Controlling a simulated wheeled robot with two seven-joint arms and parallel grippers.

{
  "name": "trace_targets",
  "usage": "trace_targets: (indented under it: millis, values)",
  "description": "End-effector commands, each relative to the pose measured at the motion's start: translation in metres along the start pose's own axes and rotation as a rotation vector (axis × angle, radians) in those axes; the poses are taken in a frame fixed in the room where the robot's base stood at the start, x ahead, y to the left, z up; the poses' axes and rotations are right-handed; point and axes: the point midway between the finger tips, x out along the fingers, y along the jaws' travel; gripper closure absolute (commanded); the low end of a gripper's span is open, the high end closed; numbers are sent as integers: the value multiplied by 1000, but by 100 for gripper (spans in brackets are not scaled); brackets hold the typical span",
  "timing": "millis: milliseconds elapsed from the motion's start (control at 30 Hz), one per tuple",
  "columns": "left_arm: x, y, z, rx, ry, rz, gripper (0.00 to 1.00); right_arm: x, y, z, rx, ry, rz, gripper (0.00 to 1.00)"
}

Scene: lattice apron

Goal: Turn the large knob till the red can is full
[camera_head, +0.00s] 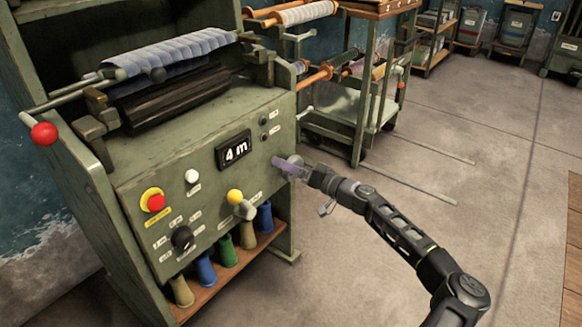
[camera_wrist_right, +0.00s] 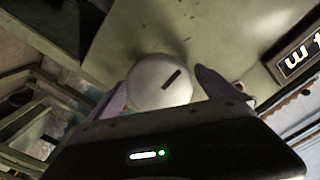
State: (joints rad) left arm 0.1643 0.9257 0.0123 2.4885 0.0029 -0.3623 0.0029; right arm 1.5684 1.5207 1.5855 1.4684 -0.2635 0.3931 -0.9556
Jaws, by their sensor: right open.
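A large pale round knob (camera_wrist_right: 160,82) with a dark slot-like mark fills the middle of the right wrist view. In the head view the knob (camera_head: 296,160) shows partly at the right end of the green machine's front panel. My right gripper (camera_head: 289,168) is open at the knob, its lilac fingers pointing to the panel. In the right wrist view its fingers stand on either side of the knob; whether they touch it I cannot tell. A display (camera_head: 233,150) on the panel reads "4 m". I see no red can. My left gripper is out of view.
Several coloured cones stand on the shelf below. A trolley (camera_head: 365,100) stands behind; the floor at right is clear.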

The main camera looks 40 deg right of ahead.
Motion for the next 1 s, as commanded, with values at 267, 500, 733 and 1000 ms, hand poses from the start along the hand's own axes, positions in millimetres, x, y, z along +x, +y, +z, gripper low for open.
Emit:
trace_targets:
  millis: [267, 500, 733, 1000]
  values:
    - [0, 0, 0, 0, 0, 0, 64, 0, 0, 0, 0, 0, 0, 11]
    - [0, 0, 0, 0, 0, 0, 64, 0, 0, 0, 0, 0, 0, 31]
    - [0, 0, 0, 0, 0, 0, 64, 0, 0, 0, 0, 0, 1, 49]
    - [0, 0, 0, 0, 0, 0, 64, 0, 0, 0, 1, 0, 1, 67]
